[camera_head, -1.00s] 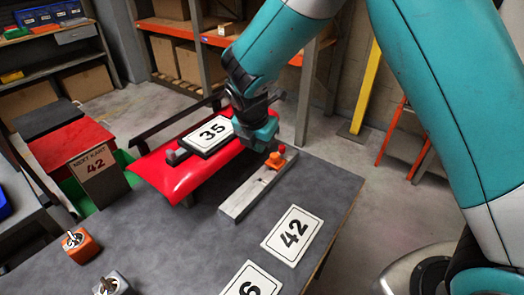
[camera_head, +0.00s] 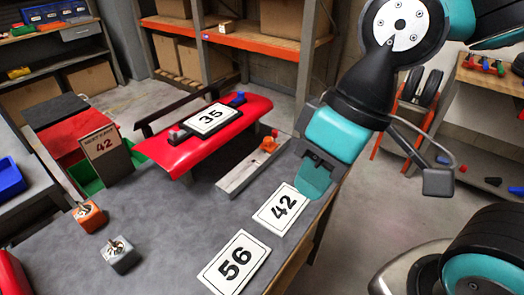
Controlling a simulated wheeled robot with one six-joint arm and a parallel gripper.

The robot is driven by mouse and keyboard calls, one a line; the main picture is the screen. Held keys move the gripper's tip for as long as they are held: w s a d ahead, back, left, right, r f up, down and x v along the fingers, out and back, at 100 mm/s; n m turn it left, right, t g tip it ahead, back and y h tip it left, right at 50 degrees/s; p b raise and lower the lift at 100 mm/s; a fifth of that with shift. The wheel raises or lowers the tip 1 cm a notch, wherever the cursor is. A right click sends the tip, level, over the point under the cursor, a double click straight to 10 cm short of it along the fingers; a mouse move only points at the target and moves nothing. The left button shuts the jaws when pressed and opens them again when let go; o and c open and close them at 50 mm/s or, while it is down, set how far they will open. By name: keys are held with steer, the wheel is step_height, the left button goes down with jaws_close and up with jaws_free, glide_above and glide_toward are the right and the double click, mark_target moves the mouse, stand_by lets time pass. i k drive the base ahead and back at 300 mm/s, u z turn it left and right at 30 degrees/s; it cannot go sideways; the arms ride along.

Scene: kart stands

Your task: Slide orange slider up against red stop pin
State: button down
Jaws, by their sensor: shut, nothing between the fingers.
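The orange slider (camera_head: 268,145) sits near the far end of a pale grey rail (camera_head: 240,176) on the table. A small red pin (camera_head: 274,133) stands just behind it at the rail's far end. They look very close, but I cannot tell whether they touch. My gripper (camera_head: 312,185) is shut and empty, to the right of the rail and apart from the slider. Its teal fingers point down at the upper right corner of the white 42 plate (camera_head: 272,217).
A 56 plate (camera_head: 234,262) lies in front. A red kart nose (camera_head: 190,155) behind the rail carries the 35 plate (camera_head: 210,117). An orange block (camera_head: 90,215) and a grey block (camera_head: 120,255), each with a key-like top, stand at left. The middle of the table is clear.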

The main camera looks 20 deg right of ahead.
mark_target(269, 146)
steer(key=z, duration=0.05)
steer(key=k, duration=1)
steer(key=u, duration=0.6)
steer(key=i, duration=1.2)
steer(key=z, duration=0.5)
